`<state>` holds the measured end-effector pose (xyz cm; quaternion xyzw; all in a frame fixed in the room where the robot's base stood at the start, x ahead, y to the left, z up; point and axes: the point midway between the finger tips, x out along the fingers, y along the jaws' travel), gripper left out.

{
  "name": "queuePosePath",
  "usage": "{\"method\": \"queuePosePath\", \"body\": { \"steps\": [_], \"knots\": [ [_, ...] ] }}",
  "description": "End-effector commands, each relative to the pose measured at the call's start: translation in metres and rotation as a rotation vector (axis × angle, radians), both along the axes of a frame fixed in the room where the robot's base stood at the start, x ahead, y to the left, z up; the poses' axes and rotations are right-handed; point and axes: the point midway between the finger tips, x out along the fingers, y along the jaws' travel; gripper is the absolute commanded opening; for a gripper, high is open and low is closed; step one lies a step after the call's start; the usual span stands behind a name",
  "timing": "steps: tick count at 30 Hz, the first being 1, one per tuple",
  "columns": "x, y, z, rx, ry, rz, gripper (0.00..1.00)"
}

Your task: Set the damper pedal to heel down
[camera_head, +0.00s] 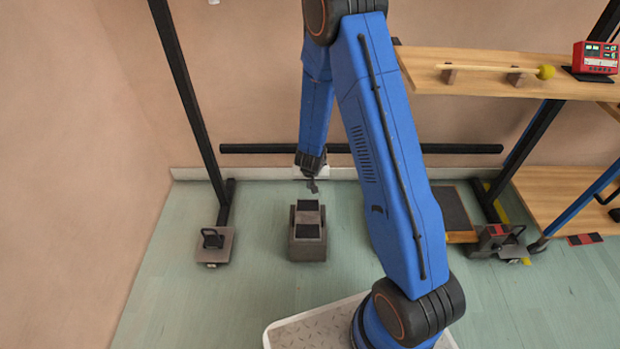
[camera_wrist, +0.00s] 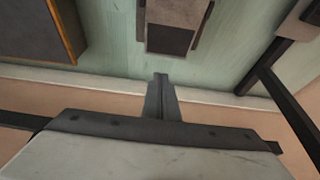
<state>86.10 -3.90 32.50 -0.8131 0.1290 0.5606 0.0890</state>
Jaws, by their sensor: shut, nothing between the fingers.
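The damper pedal appears to be the grey-brown block with dark pads (camera_head: 307,247) on the floor left of centre. It has one dark pad at its far end and one nearer me, between raised side edges. I cannot tell for sure which end is lower. My gripper (camera_head: 312,188) is shut and empty, pointing down just beyond the pedal's far end and apart from it. In the wrist view, the shut fingertips (camera_wrist: 161,77) show just below the pedal (camera_wrist: 170,39), of which only one end is in view.
A dark wood-edged board (camera_head: 451,209) lies right of my arm. A wooden shelf (camera_head: 480,62) holds a yellow-headed mallet (camera_head: 545,72) and a red device (camera_head: 595,58). Floor beside the pedal is clear.

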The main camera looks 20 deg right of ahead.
Motion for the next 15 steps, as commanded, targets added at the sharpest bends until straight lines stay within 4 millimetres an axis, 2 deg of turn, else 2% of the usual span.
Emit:
{"method": "queuePosePath", "body": {
  "steps": [4, 15],
  "knots": [
    [0.0, 0.0, 0.019, 0.002, -0.004, -0.001, 0.0],
    [0.0, 0.0, 0.039, 0.001, 0.0, 0.0, 0.0]
  ]
}}
